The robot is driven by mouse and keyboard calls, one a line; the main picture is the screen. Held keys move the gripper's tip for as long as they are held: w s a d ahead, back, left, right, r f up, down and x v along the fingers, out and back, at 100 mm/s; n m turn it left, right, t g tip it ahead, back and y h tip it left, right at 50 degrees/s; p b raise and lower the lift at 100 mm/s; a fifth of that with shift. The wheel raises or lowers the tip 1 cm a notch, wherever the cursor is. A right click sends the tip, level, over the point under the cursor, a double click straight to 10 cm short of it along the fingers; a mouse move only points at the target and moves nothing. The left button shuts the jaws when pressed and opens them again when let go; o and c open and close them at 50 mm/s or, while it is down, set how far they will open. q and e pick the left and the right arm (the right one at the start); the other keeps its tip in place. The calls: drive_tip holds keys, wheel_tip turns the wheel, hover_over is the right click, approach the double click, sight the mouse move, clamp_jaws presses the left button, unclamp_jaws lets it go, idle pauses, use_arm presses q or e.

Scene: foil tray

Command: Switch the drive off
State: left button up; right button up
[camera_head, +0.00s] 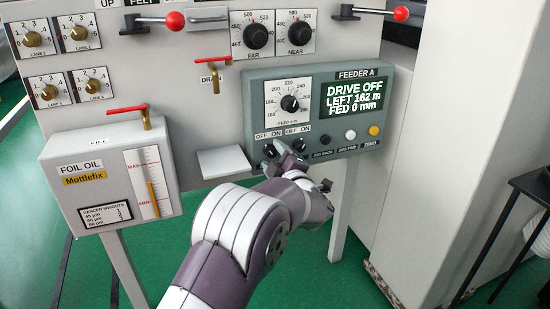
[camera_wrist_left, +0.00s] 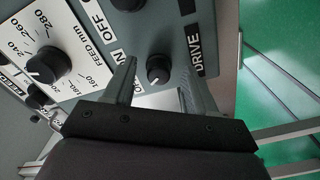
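The drive knob (camera_wrist_left: 158,70) is a small black rotary switch with a DRIVE label (camera_wrist_left: 194,48) beside it. Its white mark points toward the OFF lettering. The green display (camera_head: 350,97) on the grey FEEDER A box (camera_head: 262,97) reads DRIVE OFF, LEFT 162 m, FED 0 mm. My left gripper (camera_head: 285,151) is at the lower left of that box, by the OFF ON switches. In the wrist view its two fingers (camera_wrist_left: 158,88) are spread, one on either side of the drive knob. I see no finger touching the knob. My right gripper is in neither view.
A second switch (camera_wrist_left: 187,5) sits close by, and the feed dial (camera_head: 289,103) is above. Push buttons (camera_head: 350,135) line the box's right side. A pale ledge (camera_head: 223,162) and the foil oil box (camera_head: 110,175) are at left. Green floor shows below.

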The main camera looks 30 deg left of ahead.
use_arm(q)
drive_tip(key=shift+d, duration=0.1)
drive_tip(key=p+v, duration=0.5)
drive_tip(key=v, duration=0.7)
drive_tip(key=shift+s+d, duration=0.2)
